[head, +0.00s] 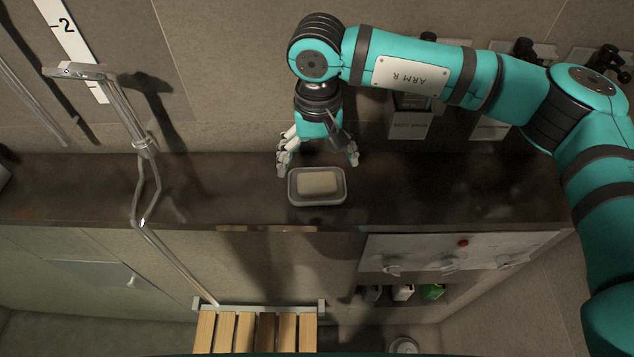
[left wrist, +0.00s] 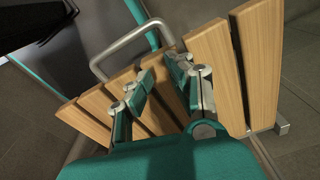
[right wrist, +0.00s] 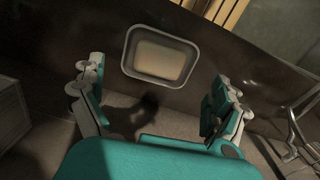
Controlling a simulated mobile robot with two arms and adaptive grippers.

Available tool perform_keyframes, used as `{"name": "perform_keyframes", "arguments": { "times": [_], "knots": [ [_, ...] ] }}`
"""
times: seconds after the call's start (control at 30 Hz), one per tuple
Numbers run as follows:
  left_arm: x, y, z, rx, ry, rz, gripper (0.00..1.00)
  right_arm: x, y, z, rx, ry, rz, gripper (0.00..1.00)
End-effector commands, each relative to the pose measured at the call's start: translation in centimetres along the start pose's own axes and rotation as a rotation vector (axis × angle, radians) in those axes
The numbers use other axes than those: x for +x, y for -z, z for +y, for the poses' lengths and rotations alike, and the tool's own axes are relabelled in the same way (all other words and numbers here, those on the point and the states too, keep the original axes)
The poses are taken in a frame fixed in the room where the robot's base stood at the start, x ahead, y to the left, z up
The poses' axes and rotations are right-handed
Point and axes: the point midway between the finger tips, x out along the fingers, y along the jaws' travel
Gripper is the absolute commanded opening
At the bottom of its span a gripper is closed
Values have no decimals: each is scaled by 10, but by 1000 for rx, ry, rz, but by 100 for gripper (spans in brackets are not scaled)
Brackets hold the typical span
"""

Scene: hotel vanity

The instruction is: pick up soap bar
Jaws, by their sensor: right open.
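The soap bar (head: 318,182) is pale beige and lies in a grey rectangular dish (head: 316,201) on the dark ledge. The soap bar also shows in the right wrist view (right wrist: 158,60), inside the dish rim (right wrist: 128,52), ahead of the fingers. My right gripper (head: 318,165) is open and empty, with its fingers spread at the wall side of the dish. In the right wrist view my right gripper (right wrist: 158,98) has a finger on each side, apart from the dish. My left gripper (left wrist: 160,82) shows only in the left wrist view, over wooden slats; its finger gap is unclear.
The dark ledge (head: 440,200) runs along the tiled wall, clear beside the dish. A metal shower rail (head: 145,150) stands left. Wall dispensers (head: 410,122) hang behind my right arm. A slatted wooden seat (head: 240,332) and a control panel (head: 450,252) are below the ledge.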

Motion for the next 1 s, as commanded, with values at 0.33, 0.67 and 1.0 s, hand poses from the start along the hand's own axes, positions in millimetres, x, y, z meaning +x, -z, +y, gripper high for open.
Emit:
{"name": "perform_keyframes", "arguments": {
  "times": [0.33,0.67,1.0],
  "knots": [
    [3,2,0,0,0,4,20,24,2,0,1,1,-2,100],
    [6,2,0,0,1,5,20,67,9,0,2,1,-1,100],
    [6,3,-1,0,1,5,20,67,9,-1,2,1,0,82]
  ]
}}
